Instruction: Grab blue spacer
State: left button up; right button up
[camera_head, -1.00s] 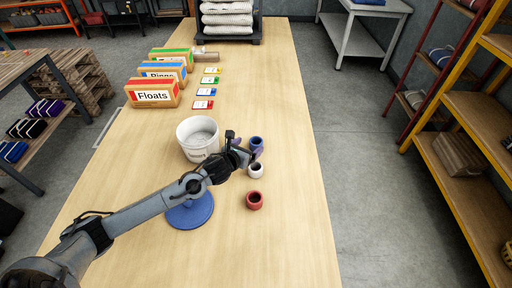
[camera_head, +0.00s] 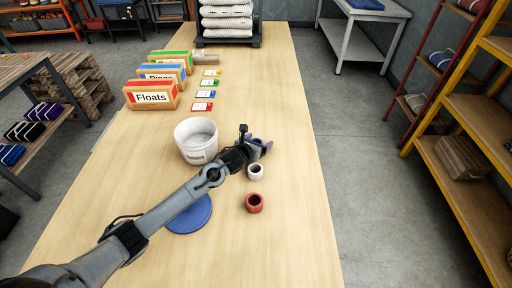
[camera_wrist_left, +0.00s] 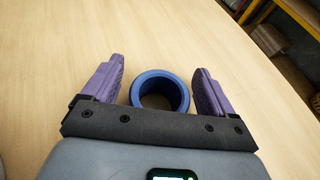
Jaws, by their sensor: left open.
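The blue spacer (camera_wrist_left: 160,74) is a short ring with an open hole. In the left wrist view it stands on the wooden table between the two purple fingers of my left gripper (camera_wrist_left: 158,66), with a gap on each side. The gripper is open and empty around it. In the head view my left gripper (camera_head: 262,145) is behind the white spacer and covers most or all of the blue spacer. My right gripper is not in view.
A white spacer (camera_head: 255,172) and a red spacer (camera_head: 254,204) stand nearer on the table. A white bucket (camera_head: 196,157) is left of the gripper. A blue disc (camera_head: 190,217) lies beside my arm. Labelled boxes (camera_head: 150,96) stand farther back. The table's right side is clear.

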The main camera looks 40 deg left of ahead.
pick_arm(q)
jog(key=shift+c, duration=0.5)
jog(key=c, duration=1)
jog(key=shift+o, duration=0.2)
jog(key=shift+r, duration=0.15)
